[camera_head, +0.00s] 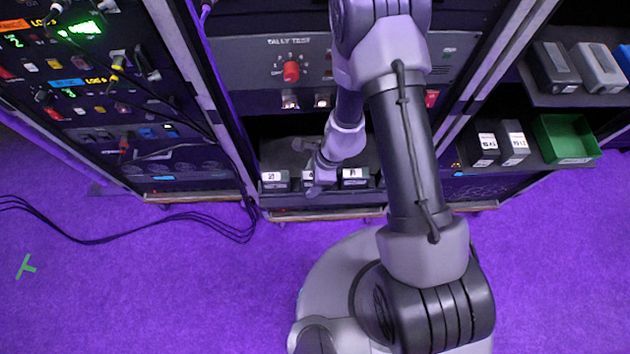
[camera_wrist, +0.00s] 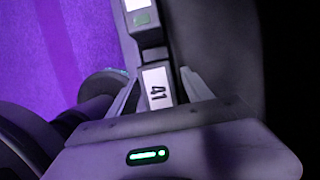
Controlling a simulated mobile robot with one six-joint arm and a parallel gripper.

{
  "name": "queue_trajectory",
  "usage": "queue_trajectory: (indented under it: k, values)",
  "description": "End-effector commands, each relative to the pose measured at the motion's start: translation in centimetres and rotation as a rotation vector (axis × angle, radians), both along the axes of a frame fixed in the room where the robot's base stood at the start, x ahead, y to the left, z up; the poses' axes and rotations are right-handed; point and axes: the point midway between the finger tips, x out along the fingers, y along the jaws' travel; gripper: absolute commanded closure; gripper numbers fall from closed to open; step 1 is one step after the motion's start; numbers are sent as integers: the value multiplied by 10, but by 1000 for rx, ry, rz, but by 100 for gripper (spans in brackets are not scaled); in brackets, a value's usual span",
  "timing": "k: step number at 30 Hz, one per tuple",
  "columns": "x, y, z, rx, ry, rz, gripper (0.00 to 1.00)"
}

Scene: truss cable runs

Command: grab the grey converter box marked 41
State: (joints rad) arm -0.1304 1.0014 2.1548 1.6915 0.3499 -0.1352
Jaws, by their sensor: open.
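The grey converter box marked 41 (camera_wrist: 157,86) shows in the wrist view, its white label reading 41. My gripper (camera_wrist: 161,78) is open, with one finger on each side of the box. I cannot tell whether the fingers touch it. In the head view, my gripper (camera_head: 308,167) reaches into the low rack shelf, at the middle one of three small label-fronted boxes. That box (camera_head: 307,179) is partly hidden by my gripper, and its number cannot be read there.
In the head view, a left box (camera_head: 275,181) and a right box (camera_head: 355,178) stand on the same shelf, close beside. A rack with cables (camera_head: 110,90) is at the left. A green bin (camera_head: 566,138) and more boxes are at the right. Black cables (camera_head: 150,232) lie on the purple floor.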

Motion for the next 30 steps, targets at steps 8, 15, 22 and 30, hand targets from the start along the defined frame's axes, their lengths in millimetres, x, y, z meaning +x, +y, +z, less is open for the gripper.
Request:
queue_trajectory:
  k: [8, 15, 22, 30]
  values:
    - [0, 0, 2, 0, -1, 0, 77]
    - [0, 0, 1, 0, -1, -1, 100]
    - [0, 0, 3, 0, -1, -1, 100]
    - [1, 0, 59, 1, -4, 0, 100]
